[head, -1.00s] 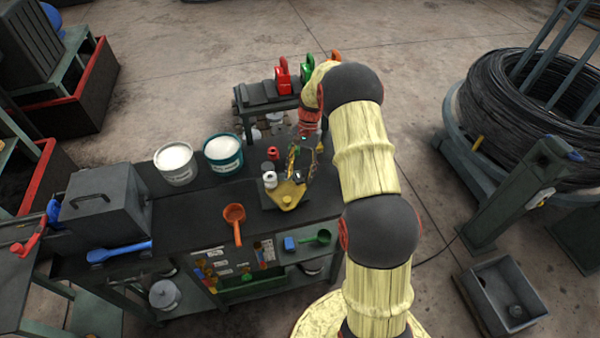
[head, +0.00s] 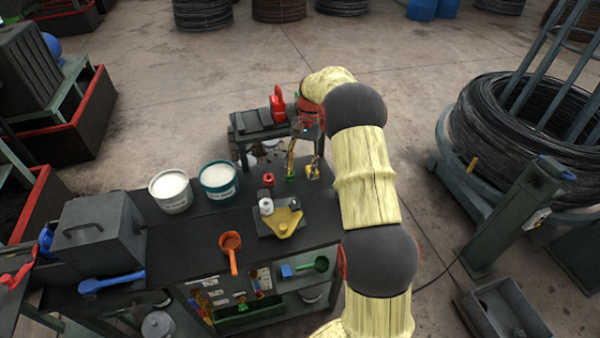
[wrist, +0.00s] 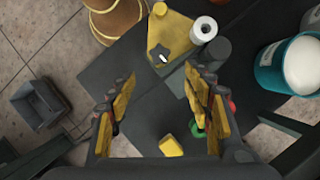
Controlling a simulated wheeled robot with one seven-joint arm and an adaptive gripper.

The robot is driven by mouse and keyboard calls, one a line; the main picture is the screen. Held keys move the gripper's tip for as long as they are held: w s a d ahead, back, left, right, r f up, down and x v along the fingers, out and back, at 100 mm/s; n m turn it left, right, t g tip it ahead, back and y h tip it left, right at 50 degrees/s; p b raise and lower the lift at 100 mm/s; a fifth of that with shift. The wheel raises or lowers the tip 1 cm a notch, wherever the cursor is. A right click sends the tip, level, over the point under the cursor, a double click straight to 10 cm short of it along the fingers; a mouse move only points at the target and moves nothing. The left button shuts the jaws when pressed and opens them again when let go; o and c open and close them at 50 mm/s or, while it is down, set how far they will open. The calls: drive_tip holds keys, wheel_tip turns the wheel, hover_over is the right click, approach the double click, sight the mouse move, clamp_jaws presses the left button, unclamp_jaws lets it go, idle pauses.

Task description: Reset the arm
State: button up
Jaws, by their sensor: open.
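My gripper (head: 304,162) hangs over the back part of the dark workbench in the head view, fingers pointing down. In the wrist view its two black-and-yellow fingers (wrist: 160,98) stand wide apart with nothing held between them. A yellow triangular plate (head: 285,222) lies on the bench in front of the gripper, with a white roll (head: 266,205) and a dark cylinder at its edge. In the wrist view a yellow block (wrist: 171,146) and a green piece (wrist: 197,130) lie below the fingers. My arm stretches forward along the bench's right side.
A white bucket (head: 171,192) and a teal bucket (head: 219,180) stand left of the gripper. A small stand with a red lever (head: 278,105) is close behind it. A wire coil (head: 525,130) is at right. Open floor lies between arm and coil.

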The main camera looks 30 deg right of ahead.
idle(0.4)
drive_tip(key=s+f+n, duration=0.2)
drive_tip(key=s+f, duration=0.1)
drive_tip(key=f, duration=0.1)
drive_tip(key=s+a+r+n+t+h+b, duration=0.1)
drive_tip(key=s+a+r+n+t+b, duration=0.3)
drive_tip(key=s+a+b, duration=0.3)
drive_tip(key=s+a+r+n+t+h+b, duration=0.2)
drive_tip(key=s+a+r+n+t+b, duration=0.2)
drive_tip(key=s+a+b, duration=0.4)
drive_tip(key=s+a, duration=0.3)
drive_tip(key=s, duration=0.3)
drive_tip(key=s+a+r, duration=0.1)
drive_tip(key=s+a, duration=0.2)
drive_tip(key=s, duration=0.4)
drive_tip(key=shift+s+a+n+h+b, duration=0.2)
drive_tip(key=shift+a+n+h+b, duration=0.1)
drive_tip(key=shift+a, duration=0.1)
